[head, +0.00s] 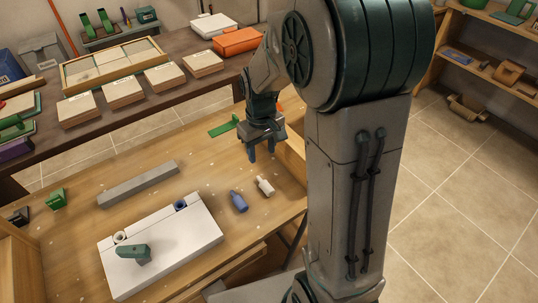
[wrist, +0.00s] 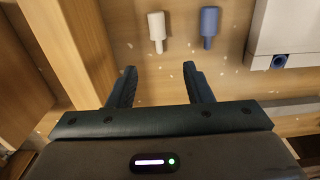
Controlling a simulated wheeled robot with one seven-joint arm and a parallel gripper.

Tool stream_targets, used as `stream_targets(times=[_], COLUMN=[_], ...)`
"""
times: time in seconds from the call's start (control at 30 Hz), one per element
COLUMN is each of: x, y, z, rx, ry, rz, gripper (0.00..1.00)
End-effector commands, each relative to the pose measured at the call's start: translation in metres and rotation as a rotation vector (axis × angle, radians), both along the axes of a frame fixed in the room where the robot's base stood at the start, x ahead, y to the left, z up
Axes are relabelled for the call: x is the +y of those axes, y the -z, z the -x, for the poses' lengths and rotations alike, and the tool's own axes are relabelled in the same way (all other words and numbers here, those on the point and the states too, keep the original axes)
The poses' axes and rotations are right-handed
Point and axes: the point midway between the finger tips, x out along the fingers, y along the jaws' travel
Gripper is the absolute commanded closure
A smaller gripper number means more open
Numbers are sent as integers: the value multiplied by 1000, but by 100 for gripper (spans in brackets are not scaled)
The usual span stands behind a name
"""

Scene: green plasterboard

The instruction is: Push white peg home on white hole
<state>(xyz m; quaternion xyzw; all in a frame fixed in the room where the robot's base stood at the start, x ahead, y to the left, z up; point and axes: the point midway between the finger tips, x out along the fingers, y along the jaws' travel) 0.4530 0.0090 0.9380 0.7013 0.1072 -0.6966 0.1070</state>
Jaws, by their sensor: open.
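The white peg (head: 265,187) lies on the wooden workbench, right of the blue peg (head: 238,202). The wrist view also shows the white peg (wrist: 156,27) and the blue peg (wrist: 209,24) side by side, beyond my fingertips. The white block (head: 205,232) lies to the left of the pegs. A white-ringed hole (head: 120,237) is at its left end and a blue-ringed hole (head: 180,205) near its far right. My gripper (head: 262,155) points down above the bench, behind the white peg. In the wrist view the gripper (wrist: 162,78) is open and empty.
A green T-shaped piece (head: 132,251) stands on the block close to the white-ringed hole. A grey bar (head: 138,184) lies behind the block. A green flat tool (head: 223,128) lies near the bench's back edge. Bare bench surrounds the pegs.

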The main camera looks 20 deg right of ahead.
Motion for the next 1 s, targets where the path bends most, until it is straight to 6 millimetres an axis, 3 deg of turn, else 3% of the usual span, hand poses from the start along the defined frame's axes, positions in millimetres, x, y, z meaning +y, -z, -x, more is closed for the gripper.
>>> stream_targets(times=[0.17,0.3,0.6,0.8,1.0], x=[-3,-5,-9,-8,-8], y=[-35,-63,-93,-96,-96], z=[29,65,136,157,159], rx=[-57,-111,-212,-240,-242], ry=[63,133,267,310,316], rz=[-9,-17,-33,-37,-37], gripper=[54,54,54,54,54])
